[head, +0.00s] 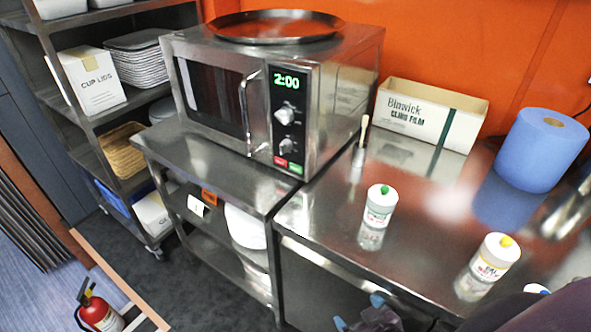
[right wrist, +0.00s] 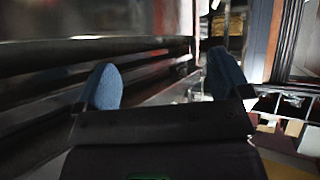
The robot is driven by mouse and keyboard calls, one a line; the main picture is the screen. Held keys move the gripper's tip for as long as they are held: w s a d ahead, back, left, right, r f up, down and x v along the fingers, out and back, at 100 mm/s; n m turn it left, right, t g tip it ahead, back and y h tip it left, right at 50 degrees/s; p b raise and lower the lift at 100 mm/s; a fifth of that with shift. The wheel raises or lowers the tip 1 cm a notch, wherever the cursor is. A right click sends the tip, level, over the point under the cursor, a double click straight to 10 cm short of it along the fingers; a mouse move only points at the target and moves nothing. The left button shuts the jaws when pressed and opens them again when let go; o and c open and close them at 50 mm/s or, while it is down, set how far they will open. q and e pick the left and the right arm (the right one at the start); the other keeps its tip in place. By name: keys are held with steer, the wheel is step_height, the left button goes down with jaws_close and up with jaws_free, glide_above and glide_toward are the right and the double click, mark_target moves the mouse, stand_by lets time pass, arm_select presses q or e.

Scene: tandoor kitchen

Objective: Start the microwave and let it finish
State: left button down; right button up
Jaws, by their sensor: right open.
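The microwave (head: 215,98) is a steel box on the steel counter in the head view. Its door is shut, with a vertical handle (head: 245,105). The lit display (head: 287,81) reads 2:00 in green. Below it are two knobs, a red button (head: 281,161) and a green button (head: 296,168). My right gripper (head: 362,312) is low at the bottom edge of the head view, well below and in front of the microwave. In the right wrist view its blue-padded fingers (right wrist: 163,85) are spread with nothing between them. My left gripper is not in view.
A round black tray (head: 275,38) lies on the microwave. On the counter (head: 330,232) stand a green-capped bottle (head: 379,207), a yellow-capped bottle (head: 494,258), a blue roll (head: 541,150), a cling film box (head: 430,115) and a brush (head: 361,140). Shelves (head: 100,112) stand left; a fire extinguisher (head: 97,311) is on the floor.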

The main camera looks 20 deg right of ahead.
steer(key=shift+w+r, duration=0.1)
steer(key=shift+w, duration=0.2)
steer(key=c, duration=1.4)
steer(key=shift+c, duration=1.3)
steer(key=shift+s+f, duration=0.2)
steer(key=shift+s, duration=0.25)
jaws_close()
steer(key=shift+w+r, duration=0.2)
steer(key=shift+w, duration=0.15)
steer(key=shift+w+r, duration=0.1)
steer(key=shift+w, duration=0.05)
